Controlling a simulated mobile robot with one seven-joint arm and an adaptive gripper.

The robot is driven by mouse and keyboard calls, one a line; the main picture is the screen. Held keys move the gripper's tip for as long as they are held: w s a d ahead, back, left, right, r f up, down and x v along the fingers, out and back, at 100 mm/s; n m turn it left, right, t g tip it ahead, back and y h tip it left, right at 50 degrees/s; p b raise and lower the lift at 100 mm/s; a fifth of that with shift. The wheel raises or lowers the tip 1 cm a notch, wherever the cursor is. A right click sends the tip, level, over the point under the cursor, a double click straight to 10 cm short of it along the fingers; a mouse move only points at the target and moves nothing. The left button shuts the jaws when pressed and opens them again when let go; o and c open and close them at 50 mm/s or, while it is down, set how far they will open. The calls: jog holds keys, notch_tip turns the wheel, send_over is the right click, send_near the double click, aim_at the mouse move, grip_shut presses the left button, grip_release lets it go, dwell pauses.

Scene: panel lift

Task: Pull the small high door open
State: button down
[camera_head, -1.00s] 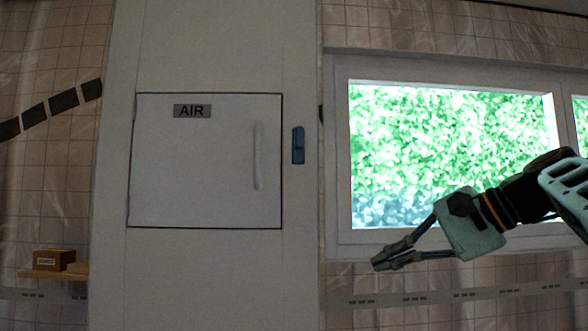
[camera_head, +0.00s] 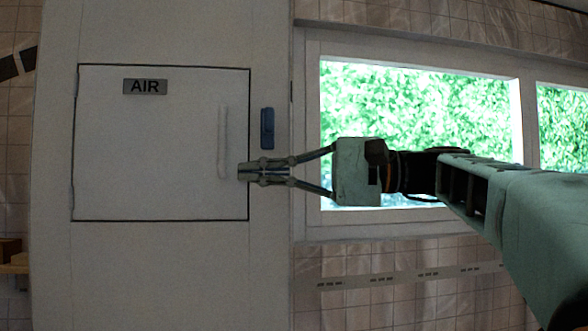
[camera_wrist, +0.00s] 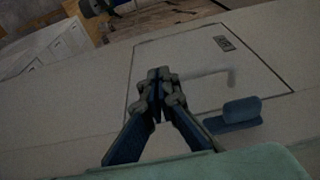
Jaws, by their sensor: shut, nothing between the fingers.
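The small door (camera_head: 145,150) is a pale square panel with an "AIR" label, set flush in a pale column and shut. Its upright bar handle (camera_head: 223,140) is near the door's right edge. My gripper (camera_head: 242,172) is shut and empty, with its tips over the door's right edge, just right of the handle's lower end. I cannot tell whether the tips touch the door or handle. In the wrist view the door (camera_wrist: 190,95) lies tilted beyond my shut fingers (camera_wrist: 158,80), and the handle (camera_wrist: 205,76) shows to the right of the tips.
A blue fitting (camera_head: 267,128) is on the column right of the door, just above my fingers. A bright window (camera_head: 430,95) is behind my wrist. A wooden shelf (camera_head: 18,265) juts out at the lower left. The front of the door's left side is clear.

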jog(key=shift+s+a, duration=0.6)
jog(key=shift+s, duration=0.35)
jog(key=shift+s+a, duration=0.6)
jog(key=shift+s, duration=0.35)
jog(key=shift+w, duration=0.1)
dwell(0.3)
